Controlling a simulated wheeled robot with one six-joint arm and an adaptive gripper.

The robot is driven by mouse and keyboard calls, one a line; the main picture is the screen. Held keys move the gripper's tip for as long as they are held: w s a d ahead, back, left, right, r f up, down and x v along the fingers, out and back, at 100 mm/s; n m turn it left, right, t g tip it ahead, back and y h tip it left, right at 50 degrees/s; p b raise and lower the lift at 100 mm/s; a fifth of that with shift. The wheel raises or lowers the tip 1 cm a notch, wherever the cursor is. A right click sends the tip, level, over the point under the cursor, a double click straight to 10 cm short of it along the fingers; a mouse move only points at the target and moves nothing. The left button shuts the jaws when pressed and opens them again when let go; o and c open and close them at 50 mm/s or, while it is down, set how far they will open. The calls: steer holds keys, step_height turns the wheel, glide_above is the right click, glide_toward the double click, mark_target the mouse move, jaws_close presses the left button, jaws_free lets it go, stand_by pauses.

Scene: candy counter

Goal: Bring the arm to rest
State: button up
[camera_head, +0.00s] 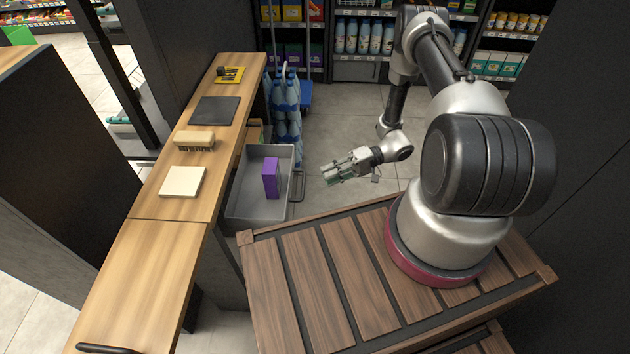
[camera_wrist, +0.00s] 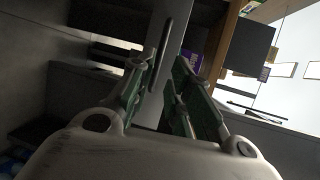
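My arm (camera_head: 440,60) rises from its mount on the slatted wooden top and bends down over the floor. My gripper (camera_head: 330,174) hangs in free air to the right of the grey bin, pointing left toward it. It also shows in the wrist view (camera_wrist: 168,72), where its green-padded fingers stand apart with nothing held between them. A purple box (camera_head: 270,178) stands upright in the grey bin (camera_head: 245,213), apart from the gripper. A small purple patch beside the fingers in the wrist view (camera_wrist: 194,60) may be this box, partly hidden.
A wooden counter (camera_head: 150,255) on the left holds a cream block (camera_head: 182,181), a brush (camera_head: 194,140), a dark mat (camera_head: 213,111) and a yellow item (camera_head: 229,75). Bottles (camera_head: 286,105) stand behind the bin. Stocked shelves line the back. Floor around the gripper is clear.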

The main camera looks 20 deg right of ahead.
steer(key=shift+d+r, duration=0.2)
steer(key=shift+d, duration=1)
